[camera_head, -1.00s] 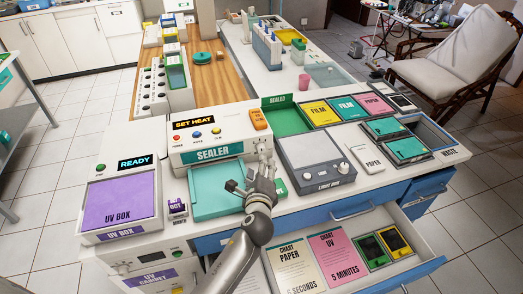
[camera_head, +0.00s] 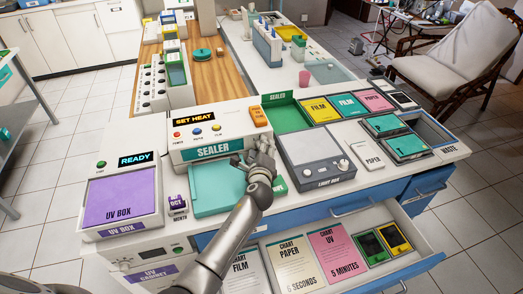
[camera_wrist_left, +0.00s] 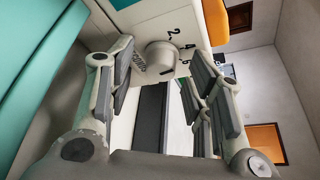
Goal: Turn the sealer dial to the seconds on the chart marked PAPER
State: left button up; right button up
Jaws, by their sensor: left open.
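The sealer (camera_head: 213,151) is a white box with a "SET HEAT" display and a teal front plate. Its dial (camera_wrist_left: 160,58) is a pale round knob in the left wrist view, with a 2 printed near it. My left gripper (camera_head: 258,156) is at the sealer's right front and hides the dial in the head view. In the wrist view its open fingers (camera_wrist_left: 161,66) are on either side of the dial; I cannot tell whether they touch it. My right gripper is not in view.
FILM (camera_head: 243,272) and UV (camera_head: 335,255) charts lie beside it in the drawer (camera_head: 428,258). A teal pad (camera_head: 207,201) lies before the sealer. The UV box (camera_head: 122,200) stands left, the light box (camera_head: 320,160) right. An orange object (camera_head: 258,116) sits on the sealer.

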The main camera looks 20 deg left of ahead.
pick_arm(q)
jog(key=shift+c, duration=0.9)
jog(key=c, duration=0.8)
jog(key=shift+r+m+p, duration=0.25)
jog(key=shift+m+p, duration=0.05)
jog(key=shift+p, duration=0.45)
jog(key=shift+c, duration=0.2)
jog(key=m+p, duration=0.1)
jog(key=p, duration=0.1)
jog(key=m+g+y+p, duration=0.1)
jog(key=p, duration=0.2)
jog(key=shift+d+r+m+g, duration=0.1)
jog(key=shift+r+m+g, duration=0.05)
jog(key=shift+m+g, duration=0.2)
jog(key=shift+w+m+g+y+p, duration=0.1)
jog(key=shift+m+g+y+p, duration=0.45)
jog(key=shift+m+p, duration=0.45)
jog(key=shift+d+f+m+g+y+p, duration=0.1)
jog(key=shift+m+g+y+p, duration=0.1)
jog(key=shift+m+y+p, duration=0.3)
jog(key=shift+d+f+m+g+y+p, duration=0.1)
jog(key=shift+m+g+y, duration=0.15)
jog(key=shift+m, duration=0.4)
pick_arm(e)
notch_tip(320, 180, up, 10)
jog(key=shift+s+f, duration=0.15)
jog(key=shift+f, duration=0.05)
